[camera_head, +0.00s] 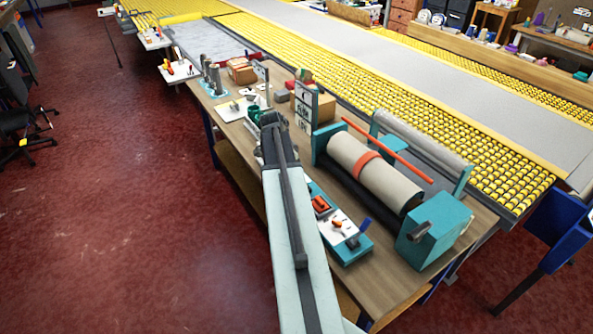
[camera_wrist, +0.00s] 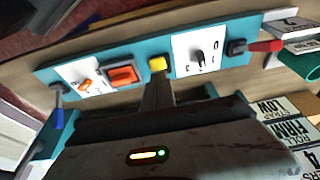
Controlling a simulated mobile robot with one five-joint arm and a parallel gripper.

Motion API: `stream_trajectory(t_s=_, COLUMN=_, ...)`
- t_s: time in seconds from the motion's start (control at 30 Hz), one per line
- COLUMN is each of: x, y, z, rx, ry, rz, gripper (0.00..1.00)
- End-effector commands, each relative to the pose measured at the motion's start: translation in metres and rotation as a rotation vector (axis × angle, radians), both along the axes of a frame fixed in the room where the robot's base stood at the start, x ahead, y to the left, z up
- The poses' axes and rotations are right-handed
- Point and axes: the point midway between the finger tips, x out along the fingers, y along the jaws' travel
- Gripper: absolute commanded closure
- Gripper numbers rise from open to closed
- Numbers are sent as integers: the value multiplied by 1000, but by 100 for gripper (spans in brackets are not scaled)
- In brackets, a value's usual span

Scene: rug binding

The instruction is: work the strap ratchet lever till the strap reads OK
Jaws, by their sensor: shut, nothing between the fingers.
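In the wrist view a teal control panel (camera_wrist: 215,85) crosses the picture; it also shows in the head view (camera_head: 352,250). At its right end a red-handled lever (camera_wrist: 265,47) sticks out from a black mount. A blue-handled lever (camera_wrist: 57,100) stands at its left end. I cannot tell for certain which is the ratchet lever. My gripper (camera_wrist: 157,92) is shut and empty, its tip just below a yellow knob; contact is unclear. An orange strap (camera_head: 367,165) wraps the beige roll (camera_head: 385,185). A tilted sign (camera_wrist: 270,108) appears to read STRAP LOW, beside ROLL FIRM.
The wooden bench (camera_head: 395,285) carries the teal roll machine (camera_head: 435,228), with a red bar (camera_head: 388,145) above the roll. Boxes (camera_head: 242,71) and metal cylinders (camera_head: 211,77) stand farther along. A yellow roller conveyor (camera_head: 430,130) runs behind. The red floor at left is mostly clear.

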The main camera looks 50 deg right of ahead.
Motion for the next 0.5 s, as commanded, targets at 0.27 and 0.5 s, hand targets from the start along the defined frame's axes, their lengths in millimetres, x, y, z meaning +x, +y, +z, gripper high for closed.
stream_trajectory(t_s=0.27, x=-2, y=5, z=-4, rx=26, ry=-4, rz=-6, gripper=100)
stream_trajectory(t_s=0.5, x=-5, y=-6, z=5, rx=22, ry=-6, rz=-8, gripper=100)
